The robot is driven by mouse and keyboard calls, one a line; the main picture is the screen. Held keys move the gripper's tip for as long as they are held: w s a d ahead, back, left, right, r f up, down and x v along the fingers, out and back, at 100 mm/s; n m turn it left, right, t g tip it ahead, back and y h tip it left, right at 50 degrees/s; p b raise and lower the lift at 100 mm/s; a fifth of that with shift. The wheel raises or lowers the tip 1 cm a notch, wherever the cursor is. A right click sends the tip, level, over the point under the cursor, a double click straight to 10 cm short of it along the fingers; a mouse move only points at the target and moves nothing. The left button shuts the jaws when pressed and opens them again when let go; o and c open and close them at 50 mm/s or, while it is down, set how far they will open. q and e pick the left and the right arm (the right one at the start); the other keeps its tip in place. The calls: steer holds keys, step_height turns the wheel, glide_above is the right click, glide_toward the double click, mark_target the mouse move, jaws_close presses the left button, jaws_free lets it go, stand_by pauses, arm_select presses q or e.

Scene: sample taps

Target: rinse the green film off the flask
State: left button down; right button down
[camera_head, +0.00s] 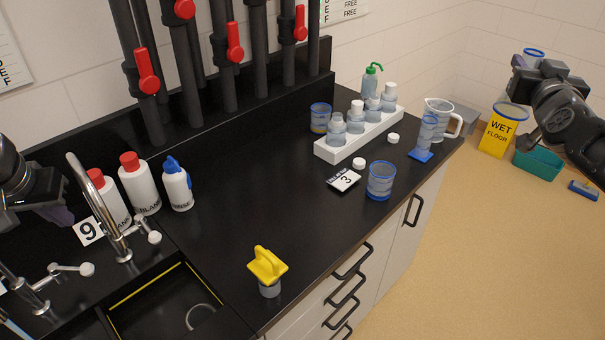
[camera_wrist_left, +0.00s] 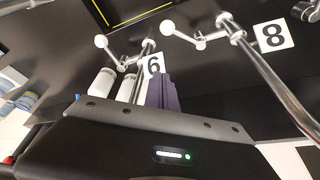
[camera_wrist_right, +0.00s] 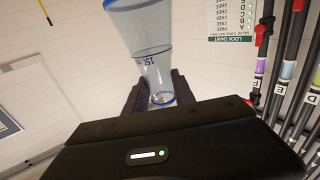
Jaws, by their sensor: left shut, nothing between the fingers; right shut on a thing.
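My right gripper (camera_head: 532,66) is raised at the right, beyond the counter's end. It is shut on a clear, blue-rimmed vessel (camera_wrist_right: 152,62), which seems to be the flask. Only a blue rim and a little of the vessel (camera_head: 533,52) show above the gripper in the head view. I cannot make out green film on it. My left gripper (camera_head: 58,215) is shut and empty at the left, beside the swan-neck tap (camera_head: 90,180); its dark fingers (camera_wrist_left: 165,92) also show in the left wrist view. Lever handles (camera_head: 150,236) stand beside the tap.
The sink (camera_head: 165,300) is at the front left. White bottles (camera_head: 138,185), a yellow-handled item (camera_head: 267,266), a blue-rimmed cup (camera_head: 381,181) and a white bottle rack (camera_head: 345,148) stand on the counter. A yellow wet-floor container (camera_head: 497,135) is at the right.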

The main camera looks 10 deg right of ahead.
mark_target(71, 269)
arm_select(q)
step_height(71, 269, down, 10)
steer(key=p, duration=0.3)
steer(key=shift+s+d, duration=0.15)
steer(key=shift+s, duration=0.2)
stand_by(0.5)
